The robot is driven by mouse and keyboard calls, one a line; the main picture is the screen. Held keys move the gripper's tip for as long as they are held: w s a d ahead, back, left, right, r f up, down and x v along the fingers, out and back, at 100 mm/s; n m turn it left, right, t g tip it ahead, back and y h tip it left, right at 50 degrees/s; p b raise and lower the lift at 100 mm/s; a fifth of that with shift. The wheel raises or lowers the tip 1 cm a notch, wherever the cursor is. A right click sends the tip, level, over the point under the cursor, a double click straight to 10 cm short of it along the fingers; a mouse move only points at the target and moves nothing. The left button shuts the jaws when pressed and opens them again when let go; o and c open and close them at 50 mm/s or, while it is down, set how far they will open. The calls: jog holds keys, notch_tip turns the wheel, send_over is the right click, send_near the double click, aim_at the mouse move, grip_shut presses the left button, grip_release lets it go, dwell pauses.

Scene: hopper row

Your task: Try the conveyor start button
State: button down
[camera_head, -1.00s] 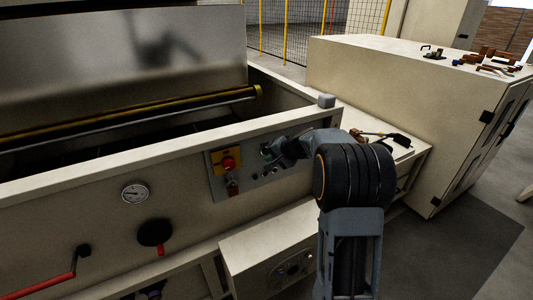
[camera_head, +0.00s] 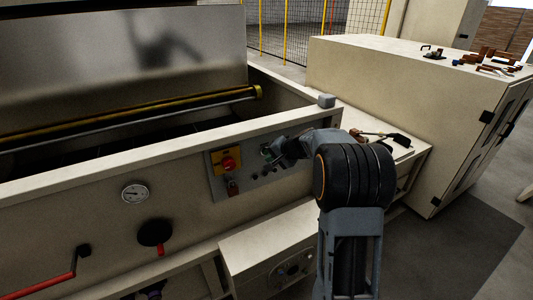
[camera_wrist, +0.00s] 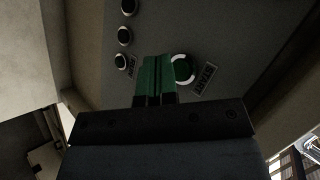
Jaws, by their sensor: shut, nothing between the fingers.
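The grey control panel (camera_head: 245,190) is on the front wall of the hopper machine. In the wrist view, a green button in a pale ring (camera_wrist: 184,68) sits on the panel, with a small label (camera_wrist: 205,79) beside it that seems to read START. My gripper (camera_wrist: 156,62) is shut and empty, its green-faced fingers pointing at the panel. The fingertips appear just left of the green button and partly overlap its ring edge; whether they touch it I cannot tell. In the head view my gripper (camera_head: 271,153) is at the panel's upper middle and hides part of it.
A red knob on a yellow plate (camera_head: 229,162) is left of my gripper. Several dark round buttons (camera_wrist: 124,36) line the panel's left in the wrist view. A gauge (camera_head: 135,193) and a red-handled crank (camera_head: 50,284) are further left. A ledge (camera_head: 270,240) juts out below.

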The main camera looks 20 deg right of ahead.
jog(key=shift+w, duration=0.15)
jog(key=shift+w+a, duration=0.15)
jog(key=shift+w, duration=0.15)
jog(key=shift+w, duration=0.4)
dwell(1.0)
jog(key=shift+s, duration=0.15)
jog(key=shift+s+b, duration=0.7)
jog(key=shift+b, duration=0.1)
jog(key=shift+s+d+b, duration=0.25)
jog(key=shift+s+b, duration=0.5)
jog(key=shift+s, duration=0.5)
jog(key=shift+s+d+b, duration=0.25)
jog(key=shift+s+b, duration=0.5)
jog(key=shift+s, duration=0.5)
